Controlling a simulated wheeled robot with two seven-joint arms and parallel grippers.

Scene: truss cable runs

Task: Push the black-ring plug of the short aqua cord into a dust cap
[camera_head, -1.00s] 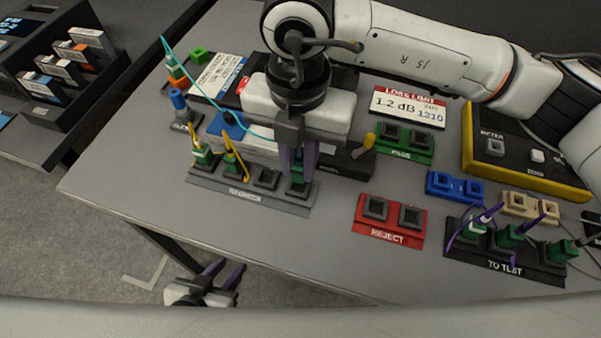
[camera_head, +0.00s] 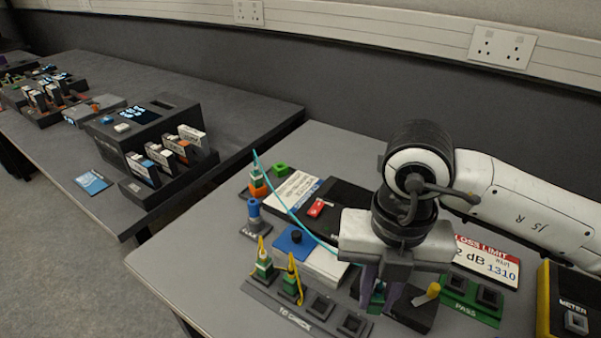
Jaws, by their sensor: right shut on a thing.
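The aqua cord (camera_head: 292,213) runs from a plug with an orange part (camera_head: 258,184) at the back left of the bench to behind my right gripper. My right gripper (camera_head: 376,303) points down, shut on a green plug (camera_head: 377,297) that shows between its fingers. It is behind the TO CHECK strip (camera_head: 281,313), left of a dark block with a yellow knob (camera_head: 431,294). The plug's ring and tip are too small or hidden to tell. I cannot identify a dust cap for sure. My left gripper is out of view.
The TO CHECK strip holds two green plugs with yellow cords (camera_head: 264,262) and two empty sockets (camera_head: 350,325). A white box with a blue top (camera_head: 318,262) stands behind it. A green PASS block (camera_head: 471,302) is at right. Another table (camera_head: 90,210) with racks is at left.

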